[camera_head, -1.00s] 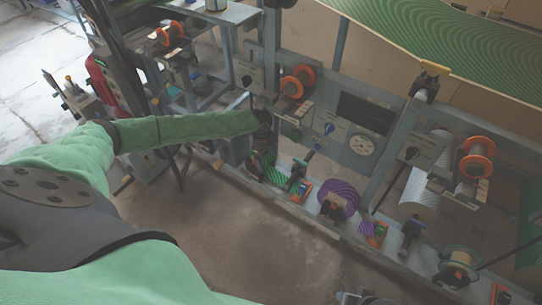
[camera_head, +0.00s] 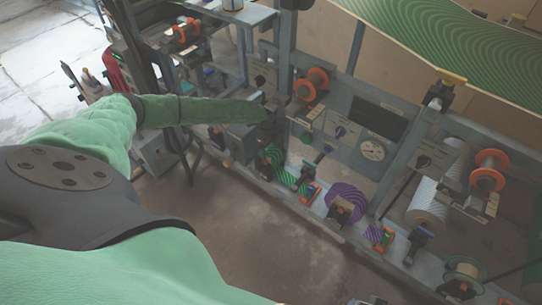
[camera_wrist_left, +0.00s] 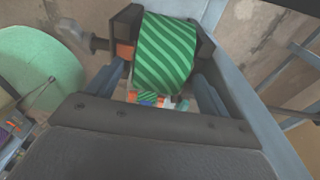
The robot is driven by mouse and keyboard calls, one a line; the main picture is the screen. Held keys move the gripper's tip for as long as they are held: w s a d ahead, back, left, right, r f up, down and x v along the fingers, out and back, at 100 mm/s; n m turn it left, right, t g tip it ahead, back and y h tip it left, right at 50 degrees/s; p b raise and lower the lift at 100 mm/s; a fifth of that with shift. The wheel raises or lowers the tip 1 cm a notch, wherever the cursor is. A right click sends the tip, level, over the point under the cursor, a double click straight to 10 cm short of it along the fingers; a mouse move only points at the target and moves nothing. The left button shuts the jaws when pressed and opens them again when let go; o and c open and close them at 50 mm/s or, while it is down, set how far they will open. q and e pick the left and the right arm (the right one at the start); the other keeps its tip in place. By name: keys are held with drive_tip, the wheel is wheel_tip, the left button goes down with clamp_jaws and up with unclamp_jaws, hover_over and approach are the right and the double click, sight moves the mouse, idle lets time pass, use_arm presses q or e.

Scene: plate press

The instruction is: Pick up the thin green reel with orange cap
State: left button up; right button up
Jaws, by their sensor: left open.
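A green striped reel (camera_wrist_left: 165,55) fills the top middle of the left wrist view, between dark brackets, with a small orange part at its left. Green striped material (camera_head: 274,156) also shows on the low rail in the head view, just below my left gripper (camera_head: 272,134). That gripper is open; its fingers (camera_wrist_left: 160,84) stand apart to either side of the reel's near end in the wrist view. I cannot tell whether they touch it. A smaller green striped piece (camera_wrist_left: 148,97) with orange beside it shows beyond. My right gripper is not clearly in view.
A purple striped reel (camera_head: 346,201) sits farther right on the rail. Orange-flanged spools (camera_head: 311,83) hang on the upright panel, which carries a round gauge (camera_head: 372,150). The floor in front is clear.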

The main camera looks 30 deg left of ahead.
use_arm(q)
drive_tip(key=shift+f, duration=0.7)
drive_tip(key=c, duration=1.5)
drive_tip(key=shift+r, duration=0.1)
